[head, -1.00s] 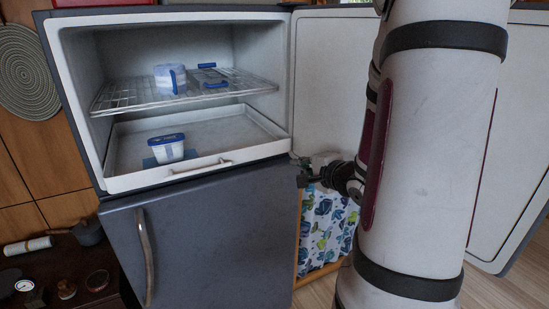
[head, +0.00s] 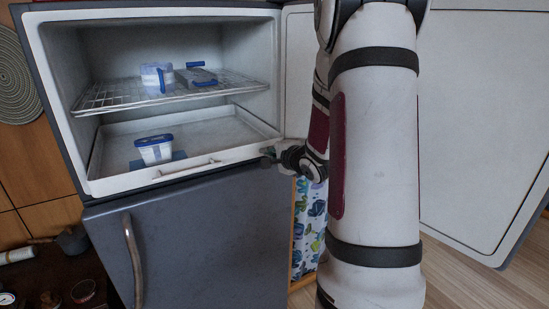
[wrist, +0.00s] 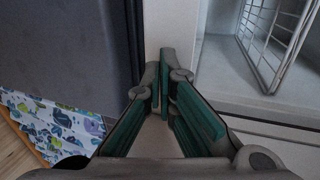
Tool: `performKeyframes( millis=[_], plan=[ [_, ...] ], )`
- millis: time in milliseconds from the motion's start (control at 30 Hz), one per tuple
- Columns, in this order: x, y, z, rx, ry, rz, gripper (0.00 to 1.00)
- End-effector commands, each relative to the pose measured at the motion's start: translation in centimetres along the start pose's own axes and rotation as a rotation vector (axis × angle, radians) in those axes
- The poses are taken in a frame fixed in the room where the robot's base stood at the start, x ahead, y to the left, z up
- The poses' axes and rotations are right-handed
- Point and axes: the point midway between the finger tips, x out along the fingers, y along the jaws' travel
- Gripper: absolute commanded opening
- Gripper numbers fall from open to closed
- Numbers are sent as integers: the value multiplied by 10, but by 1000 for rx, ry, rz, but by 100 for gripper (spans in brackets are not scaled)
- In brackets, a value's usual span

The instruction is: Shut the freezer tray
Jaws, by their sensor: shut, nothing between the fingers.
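The freezer tray (head: 112,186) is a shallow white tray on the floor of the open freezer compartment. Its front wall, with a pale bar handle (head: 186,169), sits at the compartment's front edge; I cannot tell exactly how far it sticks out. A white tub with a blue lid (head: 155,149) stands in it. My gripper (head: 267,155) is shut and empty, close to the tray's front right end; contact is unclear. In the wrist view its green-padded fingertips (wrist: 163,82) are together over a white edge, with the pale compartment interior to the right.
A wire shelf (head: 112,97) above the tray holds containers with blue parts. The freezer door (head: 470,140) stands wide open at right, behind my arm. The lower grey door (head: 200,245) is shut. A patterned cloth (head: 308,225) hangs beside the fridge.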

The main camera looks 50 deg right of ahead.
Motion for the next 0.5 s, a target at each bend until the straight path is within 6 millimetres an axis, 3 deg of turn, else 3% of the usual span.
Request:
performKeyframes(
  millis=[367,500],
  plan=[
    [2,-1,0,0,0,0,0],
    [13,-4,0,-1,-3,0,0]
  ],
)
